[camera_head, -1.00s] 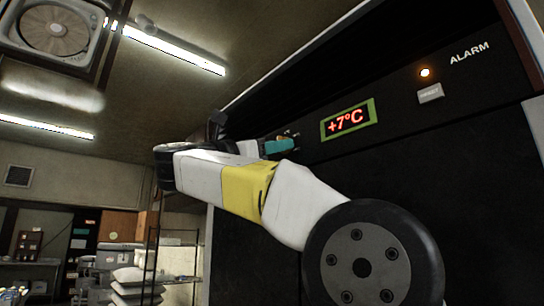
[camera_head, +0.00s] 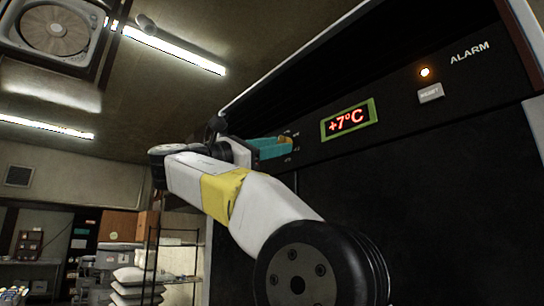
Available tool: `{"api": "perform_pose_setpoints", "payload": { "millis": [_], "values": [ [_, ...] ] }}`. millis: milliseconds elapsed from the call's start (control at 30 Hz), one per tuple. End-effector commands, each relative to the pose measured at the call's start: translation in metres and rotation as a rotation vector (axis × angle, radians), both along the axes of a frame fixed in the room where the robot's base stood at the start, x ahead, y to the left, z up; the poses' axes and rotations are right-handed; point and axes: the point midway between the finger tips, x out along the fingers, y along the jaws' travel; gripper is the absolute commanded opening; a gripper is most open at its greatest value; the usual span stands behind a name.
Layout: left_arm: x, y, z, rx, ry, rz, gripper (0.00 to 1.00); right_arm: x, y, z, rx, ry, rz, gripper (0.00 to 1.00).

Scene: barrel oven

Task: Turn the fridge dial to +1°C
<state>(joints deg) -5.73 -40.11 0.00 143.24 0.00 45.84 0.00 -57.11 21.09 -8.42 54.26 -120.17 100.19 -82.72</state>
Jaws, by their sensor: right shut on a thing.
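The fridge's black upper panel (camera_head: 400,115) carries a green-framed display (camera_head: 349,120) that reads +7°C in red. Left of the display, small white markings of the dial (camera_head: 289,159) show on the panel. My right gripper (camera_head: 284,147), with teal fingers, is at the dial's place and is shut on it. The fingers and arm hide the dial's knob, so its pointer setting cannot be read. My left gripper is not in view.
An orange alarm light (camera_head: 425,72) glows near the word ALARM, above a white reset button (camera_head: 431,93). A wire rack (camera_head: 172,260) and stacked white sacks (camera_head: 128,280) stand at lower left. A ceiling vent (camera_head: 58,30) is at upper left.

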Motion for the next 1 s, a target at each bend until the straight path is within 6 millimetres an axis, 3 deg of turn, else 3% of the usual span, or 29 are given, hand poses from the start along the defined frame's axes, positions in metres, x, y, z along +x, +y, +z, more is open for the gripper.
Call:
{"api": "perform_pose_setpoints", "payload": {
  "millis": [400,967,1000],
  "values": [
    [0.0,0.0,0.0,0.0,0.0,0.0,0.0,0.0016,0.0024,0.0007,0.123,-0.17,0.003,0.0],
    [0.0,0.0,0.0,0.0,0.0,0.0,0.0,0.002,0.0023,0.0009,0.142,-0.197,0.003,0.0],
    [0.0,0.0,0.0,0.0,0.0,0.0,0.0,0.002,0.0023,0.0008,0.142,-0.197,0.003,0.42]
  ]
}}
